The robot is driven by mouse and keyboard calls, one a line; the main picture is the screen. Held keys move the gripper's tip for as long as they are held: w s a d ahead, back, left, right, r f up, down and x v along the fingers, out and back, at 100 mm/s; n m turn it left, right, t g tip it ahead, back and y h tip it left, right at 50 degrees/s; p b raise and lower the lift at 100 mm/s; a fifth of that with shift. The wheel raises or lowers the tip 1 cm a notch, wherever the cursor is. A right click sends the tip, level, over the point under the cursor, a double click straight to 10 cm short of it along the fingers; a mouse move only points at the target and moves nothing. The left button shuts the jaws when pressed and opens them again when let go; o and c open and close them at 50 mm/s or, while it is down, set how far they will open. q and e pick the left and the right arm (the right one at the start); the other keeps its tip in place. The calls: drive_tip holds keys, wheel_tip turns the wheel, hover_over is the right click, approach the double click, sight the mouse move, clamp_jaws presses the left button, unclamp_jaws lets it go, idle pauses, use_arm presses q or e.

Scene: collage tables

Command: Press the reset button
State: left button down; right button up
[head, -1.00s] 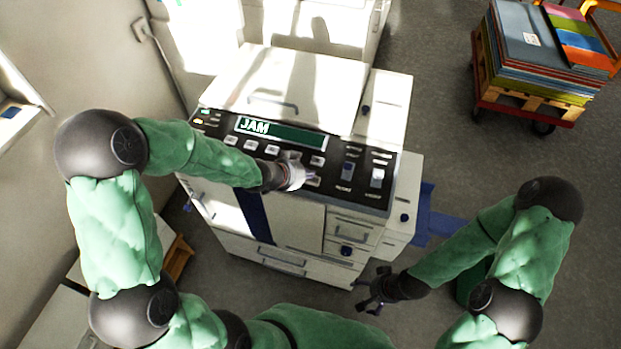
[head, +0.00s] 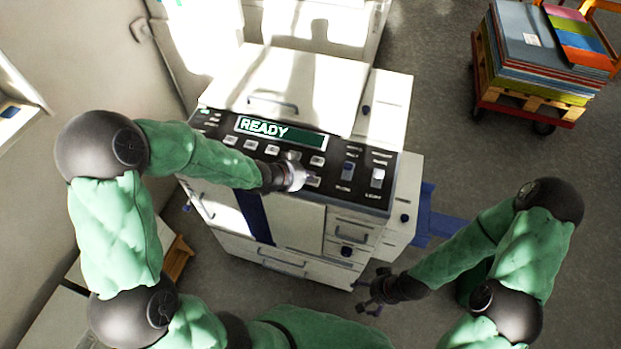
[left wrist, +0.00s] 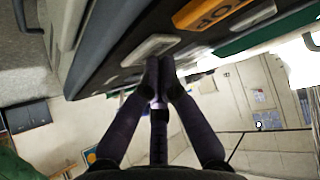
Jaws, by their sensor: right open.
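The copier-like machine (head: 290,230) has a dark control panel (head: 335,170) with a row of pale buttons and a green display (head: 280,132) reading "READY". My left gripper (head: 306,180) is at the panel beside a pale button (head: 314,183); I cannot read which is the reset button. In the left wrist view its fingertips (left wrist: 160,68) are together, close to a pale button (left wrist: 150,48); whether they touch it is unclear. An orange key (left wrist: 208,10) shows the letters "OP". My right gripper (head: 368,302) is open and empty, low in front of the machine.
Two switches (head: 377,178) sit at the panel's right. A red cart (head: 525,103) with stacked boards stands at the back right. A wall (head: 70,60) is on the left.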

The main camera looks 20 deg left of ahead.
use_arm(q)
drive_tip(key=shift+r+p, duration=0.8)
drive_tip(key=shift+r, duration=0.1)
wheel_tip(320, 180, up, 5)
drive_tip(key=p, duration=0.5)
drive_tip(key=shift+s+f, duration=0.1)
drive_tip(key=shift+f, duration=0.1)
idle(0.6)
